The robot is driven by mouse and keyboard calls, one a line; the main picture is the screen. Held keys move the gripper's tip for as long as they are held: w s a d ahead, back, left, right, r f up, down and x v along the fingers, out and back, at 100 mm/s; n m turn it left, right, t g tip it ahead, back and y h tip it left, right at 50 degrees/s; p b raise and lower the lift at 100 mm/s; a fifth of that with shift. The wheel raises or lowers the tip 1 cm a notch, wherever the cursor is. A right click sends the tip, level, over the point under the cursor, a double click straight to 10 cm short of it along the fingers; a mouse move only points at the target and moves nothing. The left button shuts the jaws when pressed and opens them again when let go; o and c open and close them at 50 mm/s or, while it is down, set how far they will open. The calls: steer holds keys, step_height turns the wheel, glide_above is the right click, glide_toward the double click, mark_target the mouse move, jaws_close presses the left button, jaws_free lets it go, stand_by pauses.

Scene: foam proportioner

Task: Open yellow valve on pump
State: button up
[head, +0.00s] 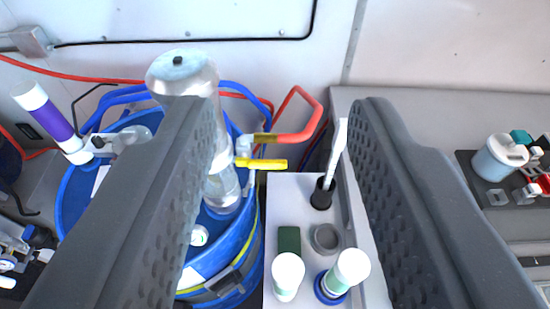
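The yellow valve handle (262,163) sticks out to the right from a fitting on the pump (222,184), a clear and silver cylinder standing in a blue drum. The handle lies about level in the picture. A red hose with a brass end joins the fitting just above it. My gripper (276,125) is open, with its two dark grey fingers on either side of the view. The handle shows between the fingers, nearer the left one, and nothing is held. The left finger hides part of the pump and drum.
The blue drum (245,255) has blue hoses around it. A white stand (300,200) right of it holds white-capped bottles and an upright white stick in a black base. A grey bench (440,125) with small parts is at right. A pale wall closes the back.

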steer(key=w+f+m+g+y, duration=0.1)
steer(key=w+f+g, duration=0.2)
steer(key=w+f, duration=0.3)
steer(key=w+f+g+y, duration=0.2)
steer(key=w+f, duration=0.1)
steer(key=f, duration=0.6)
steer(key=m+g+y, duration=0.3)
steer(key=g+y, duration=0.1)
steer(key=y, duration=1)
glide_toward(285, 168)
steer(key=p+x, duration=0.1)
steer(key=x, duration=1.1)
steer(key=shift+c, duration=0.3)
steer(key=shift+m, duration=0.3)
jaws_close()
